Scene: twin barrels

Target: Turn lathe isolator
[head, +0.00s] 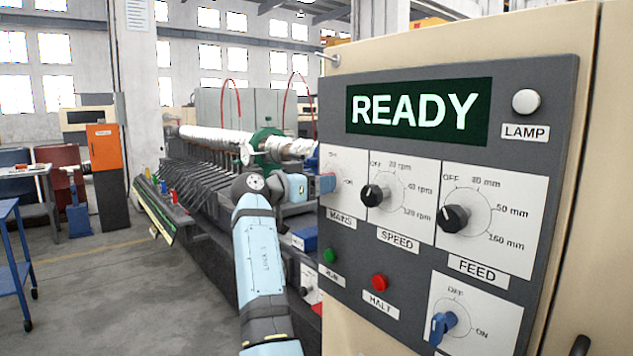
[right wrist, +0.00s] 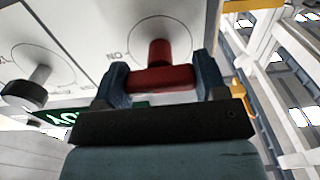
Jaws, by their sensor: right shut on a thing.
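The control panel (head: 455,150) stands close at the right of the head view. Its MAINS switch (head: 329,183) has a red handle, mostly hidden behind my right gripper (head: 318,186). In the right wrist view the red handle (right wrist: 160,80) is a crossbar on a round stem. My right gripper (right wrist: 162,85) is shut on this bar, one dark finger at each end. The dial's ON mark lies just left of the stem in that view; the OFF mark is not readable there. My left gripper is not in view.
The screen (head: 418,110) reads READY. Black SPEED (head: 373,195) and FEED (head: 453,218) knobs, a green button (head: 330,255), a red HALT button (head: 379,282) and a blue OFF/ON handle (head: 441,327) are nearby.

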